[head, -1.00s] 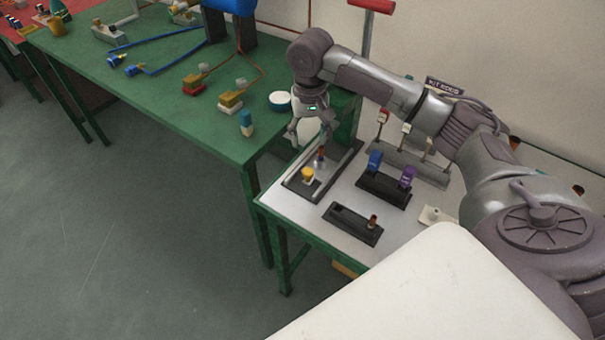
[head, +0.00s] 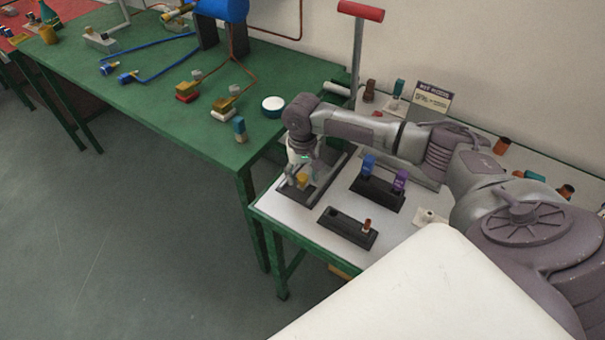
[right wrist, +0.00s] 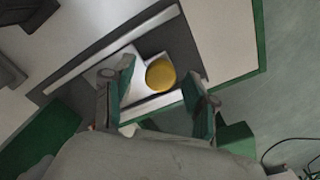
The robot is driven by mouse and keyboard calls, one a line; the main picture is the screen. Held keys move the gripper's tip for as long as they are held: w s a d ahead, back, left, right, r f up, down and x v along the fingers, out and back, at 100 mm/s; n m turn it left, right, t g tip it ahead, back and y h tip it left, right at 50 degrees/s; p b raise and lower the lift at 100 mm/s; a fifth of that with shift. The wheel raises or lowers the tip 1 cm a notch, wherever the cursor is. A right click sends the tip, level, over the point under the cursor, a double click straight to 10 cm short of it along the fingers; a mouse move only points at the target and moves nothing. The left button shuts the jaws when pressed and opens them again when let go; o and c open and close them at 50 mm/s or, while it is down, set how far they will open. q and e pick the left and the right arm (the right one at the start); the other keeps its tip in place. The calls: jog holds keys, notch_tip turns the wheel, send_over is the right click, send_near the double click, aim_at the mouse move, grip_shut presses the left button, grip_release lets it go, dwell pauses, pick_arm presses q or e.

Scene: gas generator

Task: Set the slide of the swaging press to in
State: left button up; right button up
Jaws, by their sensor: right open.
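The press, as I take it, is a dark base plate (head: 331,181) with light rails near the left end of the white-topped bench. It also shows in the right wrist view (right wrist: 82,69). Its slide is a pale block (right wrist: 122,68) between the rails, topped by a round yellow knob (right wrist: 160,75). The knob also shows in the head view (head: 302,180), partly covered. My right gripper (head: 297,177) is low over the knob. In the right wrist view its open fingers (right wrist: 158,80) stand on either side of the knob, with gaps visible. My left gripper is out of view.
A dark block with blue and purple levers (head: 378,194) stands right of the press. A dark slotted block (head: 345,230) lies in front. A red-handled upright lever (head: 360,12) rises behind. The green table (head: 200,128) adjoins at left.

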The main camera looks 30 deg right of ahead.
aim_at(309, 177)
grip_shut()
jog(key=shift+w+d+r+p, duration=0.1)
jog(key=shift+w+d+p, duration=0.15)
jog(key=shift+d, duration=0.4)
jog(key=shift+w+d+p, duration=0.2)
jog(key=shift+w+d, duration=0.05)
jog(key=shift+d, duration=0.35)
jog(key=shift+w+d, duration=0.15)
jog(key=shift+d, duration=0.2)
grip_release()
notch_tip(309, 177, up, 12)
